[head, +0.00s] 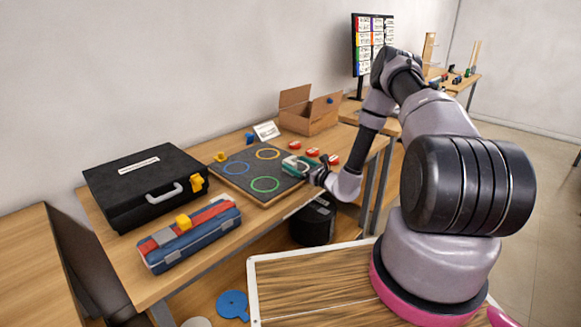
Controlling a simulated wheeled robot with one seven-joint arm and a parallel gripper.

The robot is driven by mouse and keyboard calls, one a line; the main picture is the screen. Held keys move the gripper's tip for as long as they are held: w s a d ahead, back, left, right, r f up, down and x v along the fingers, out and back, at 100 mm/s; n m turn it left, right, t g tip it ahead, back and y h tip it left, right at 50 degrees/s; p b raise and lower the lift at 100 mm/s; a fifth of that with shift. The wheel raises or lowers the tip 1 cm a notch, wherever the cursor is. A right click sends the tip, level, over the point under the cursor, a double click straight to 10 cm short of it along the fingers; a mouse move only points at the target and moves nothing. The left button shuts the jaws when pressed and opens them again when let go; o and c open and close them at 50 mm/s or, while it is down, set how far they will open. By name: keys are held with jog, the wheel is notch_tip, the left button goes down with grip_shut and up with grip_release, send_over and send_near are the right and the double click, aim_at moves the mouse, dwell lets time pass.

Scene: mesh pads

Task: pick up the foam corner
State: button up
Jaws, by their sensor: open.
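I cannot tell for sure which piece is the foam corner. Small candidates are a yellow piece (220,157) at the back left of the dark board, a blue piece (249,138) behind the board, and a yellow piece (197,183) at the black case's front corner. My gripper (296,166) is at the right end of the dark board (230,172), low over it and apart from these pieces. Its jaws are open; the view is too small to show the fingers clearly. A greenish, pale shape shows at the gripper; I cannot tell what it is.
A black case (135,175) and a blue-red toolbox (190,240) with a yellow block (183,221) fill the table's left. An open cardboard box (308,120), a white card (266,131) and red pieces (312,152) stand toward the right. A black bin (312,224) is below.

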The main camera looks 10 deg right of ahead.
jog(key=shift+x, duration=0.75)
jog(key=c, duration=1.2)
jog(key=shift+c, duration=0.2)
jog(key=shift+r, duration=0.55)
notch_tip(320, 180, up, 7)
jog(key=s+d+r+m+t+h, duration=0.2)
jog(key=s+d+r+m+h, duration=0.4)
jog(key=s+d+r+h, duration=0.1)
jog(key=s+d+h, duration=0.1)
jog(key=s+h, duration=0.1)
jog(key=s, duration=0.1)
jog(key=shift+s+d+t+h, duration=0.2)
jog(key=shift+t+h, duration=0.1)
jog(key=shift+t, duration=0.1)
jog(key=shift+r, duration=0.1)
